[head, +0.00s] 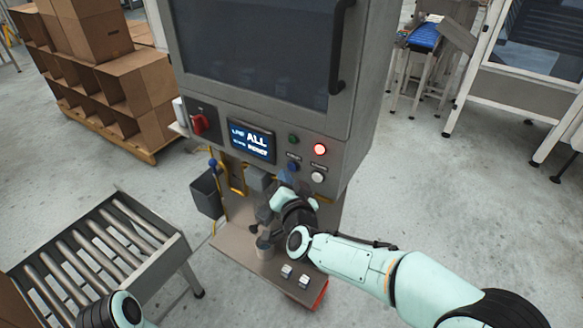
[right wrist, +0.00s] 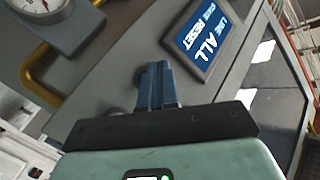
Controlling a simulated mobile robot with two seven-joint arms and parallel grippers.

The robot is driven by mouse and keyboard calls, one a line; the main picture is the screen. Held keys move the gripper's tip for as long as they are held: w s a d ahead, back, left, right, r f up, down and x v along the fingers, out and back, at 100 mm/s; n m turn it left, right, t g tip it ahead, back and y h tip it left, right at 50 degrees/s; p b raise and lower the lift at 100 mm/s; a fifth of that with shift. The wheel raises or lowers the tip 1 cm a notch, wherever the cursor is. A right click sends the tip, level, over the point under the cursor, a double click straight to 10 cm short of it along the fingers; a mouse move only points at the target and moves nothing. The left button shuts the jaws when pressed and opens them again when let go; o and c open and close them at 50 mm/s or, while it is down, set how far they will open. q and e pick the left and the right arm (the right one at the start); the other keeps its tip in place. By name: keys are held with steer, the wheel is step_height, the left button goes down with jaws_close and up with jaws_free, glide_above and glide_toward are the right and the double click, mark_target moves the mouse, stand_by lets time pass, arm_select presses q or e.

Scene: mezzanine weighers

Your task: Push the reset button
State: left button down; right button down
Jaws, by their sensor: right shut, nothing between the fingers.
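The control panel on the grey cabinet has a blue button (head: 293,167) and a white button (head: 317,177), each below a small label too small to read. A red lamp (head: 319,150) is lit, with a dark green button (head: 293,139) to its left. My right gripper (head: 284,180) is shut and empty, just below the blue button. Its blue fingers (right wrist: 155,70) point at the panel; contact cannot be told. Only part of my left arm shows.
A red rotary switch (head: 200,123) sits left of the screen. A yellow tube guard (head: 237,180) and a small shelf (head: 235,240) lie below the panel. A roller conveyor (head: 100,245) stands left. Cartons (head: 140,85) are stacked behind.

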steer(key=shift+w, duration=0.1)
steer(key=shift+w+d, duration=0.25)
steer(key=shift+w+d, duration=0.25)
steer(key=shift+w, duration=0.1)
stand_by(0.7)
stand_by(0.4)
steer(key=shift+s+a, duration=0.5)
steer(key=shift+s, duration=0.15)
steer(key=s+a, duration=0.1)
steer(key=s, duration=0.1)
steer(key=s+a, duration=0.2)
stand_by(0.3)
stand_by(0.6)
